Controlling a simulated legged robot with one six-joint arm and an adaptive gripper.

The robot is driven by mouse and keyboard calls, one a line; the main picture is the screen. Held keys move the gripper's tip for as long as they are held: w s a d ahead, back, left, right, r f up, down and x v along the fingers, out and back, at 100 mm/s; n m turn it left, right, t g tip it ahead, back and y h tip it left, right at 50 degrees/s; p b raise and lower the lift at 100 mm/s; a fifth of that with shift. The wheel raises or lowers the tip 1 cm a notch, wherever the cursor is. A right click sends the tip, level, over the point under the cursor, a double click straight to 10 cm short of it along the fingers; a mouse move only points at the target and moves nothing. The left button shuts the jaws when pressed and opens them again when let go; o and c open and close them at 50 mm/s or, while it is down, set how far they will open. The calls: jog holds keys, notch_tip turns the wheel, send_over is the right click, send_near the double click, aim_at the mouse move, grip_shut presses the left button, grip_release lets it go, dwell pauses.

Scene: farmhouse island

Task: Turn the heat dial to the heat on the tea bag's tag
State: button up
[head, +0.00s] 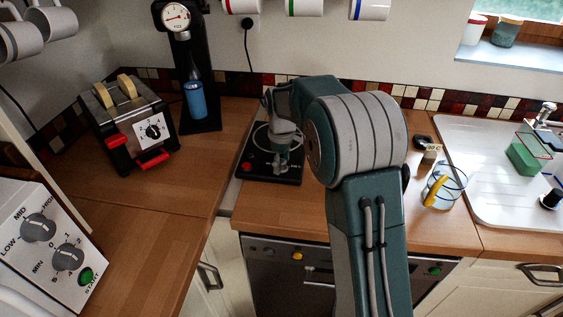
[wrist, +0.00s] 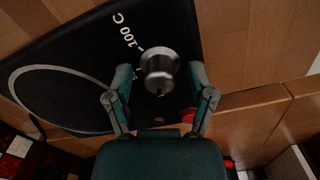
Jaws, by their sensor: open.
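The heat dial (wrist: 160,66) is a round silver knob on the black hot plate (wrist: 75,75) in the wrist view. A "100 C" mark is printed beside it; another mark is mostly hidden by a finger. My gripper (wrist: 161,78) is open, with one finger on each side of the dial; I cannot tell whether they touch it.
A red button (head: 247,168) is on the hot plate's left. A toaster (head: 125,120) and a black stand with a blue bottle (head: 194,98) are further left. A glass with a yellow item (head: 443,186) stands right, by the white sink (head: 490,190).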

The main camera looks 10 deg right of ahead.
grip_shut()
jog(key=shift+m, duration=0.3)
jog(key=m, duration=0.5)
jog(key=shift+s, duration=0.1)
jog(key=m, duration=0.6)
jog(key=shift+f, duration=0.1)
jog(key=shift+m, duration=0.4)
grip_release()
